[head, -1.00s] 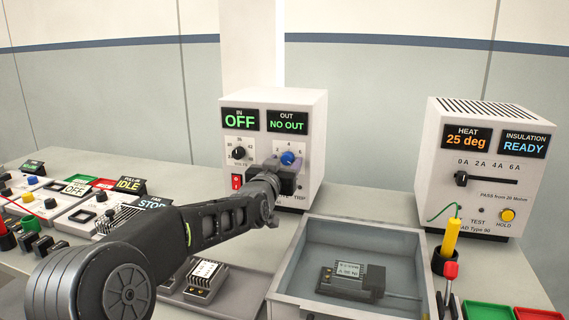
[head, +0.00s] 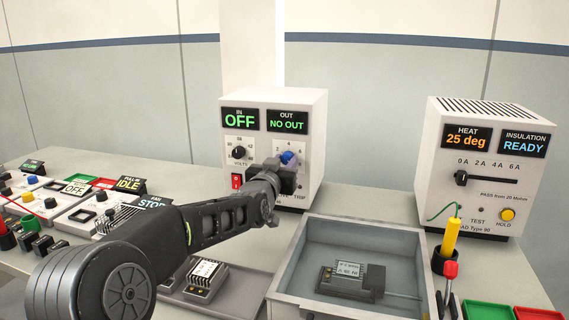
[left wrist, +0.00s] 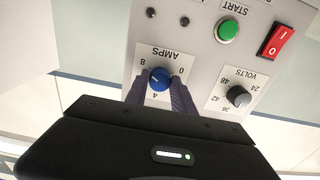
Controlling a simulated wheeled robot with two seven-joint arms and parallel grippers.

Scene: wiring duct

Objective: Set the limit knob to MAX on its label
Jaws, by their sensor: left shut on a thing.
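A blue knob (head: 287,157) sits on the AMPS dial at the right of the front of a white supply box (head: 312,140). In the left wrist view the blue knob (left wrist: 160,79) is between the two fingers of my left gripper (left wrist: 161,86), which is shut on it. The picture there is upside down, and 8, 4 and 0 show around the knob. No MAX mark is legible, and I cannot tell where the pointer stands. In the head view my left gripper (head: 286,164) covers the dial's lower part. My right gripper is not in view.
A black VOLTS knob (head: 239,152) and a red switch (head: 237,181) are close left of my gripper. A green START button (left wrist: 228,31) shows in the wrist view. A grey tray (head: 400,245) stands in front, and a heat tester (head: 480,165) at the right.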

